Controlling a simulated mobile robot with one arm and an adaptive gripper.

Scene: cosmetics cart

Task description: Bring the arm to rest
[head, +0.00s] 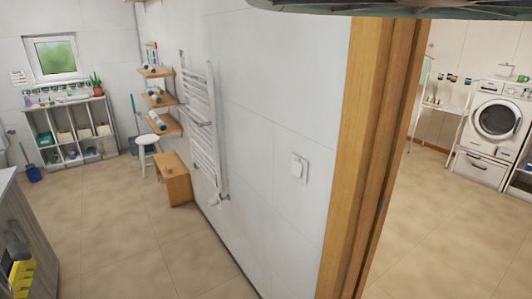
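My gripper is not in view, and no part of my arm can be made out with certainty. No cosmetics cart can be picked out for sure in the head view.
A white wall with a towel radiator (202,125) and a wooden door frame (362,150) stand close ahead. Left are a wooden stool (172,180), shelving unit (70,131) and cabinet (35,225). A washing machine (490,130) stands beyond the doorway. The tiled floor (150,235) is mostly clear.

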